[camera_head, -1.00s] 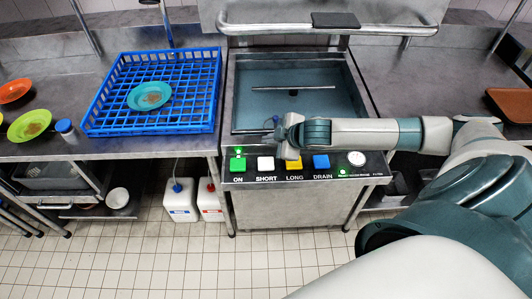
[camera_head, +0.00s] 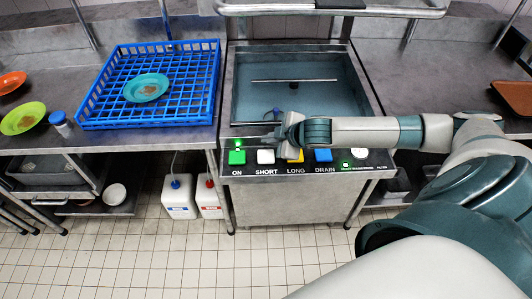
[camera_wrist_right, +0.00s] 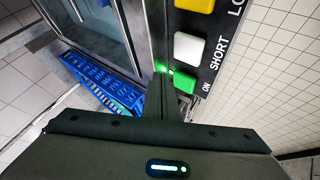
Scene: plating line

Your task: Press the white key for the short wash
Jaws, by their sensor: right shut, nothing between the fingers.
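The white key (camera_head: 265,156) sits above the word SHORT on the panel, between the green and yellow keys. It also shows in the right wrist view (camera_wrist_right: 188,47), beyond the fingertips. My right gripper (camera_head: 272,138) is shut and empty just behind the key row, near the white key. In the right wrist view, its shut fingers (camera_wrist_right: 163,88) end beside the panel, close to the green key. A gap shows between the fingers and the white key. My left gripper is not in view.
The green ON key (camera_head: 237,157) is left of the white one. The yellow LONG key (camera_head: 296,156) is partly hidden by my gripper; the blue DRAIN key (camera_head: 323,156) is further right. Green lamps glow on the panel. A blue rack (camera_head: 185,122) with a turquoise plate (camera_head: 145,87) stands left.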

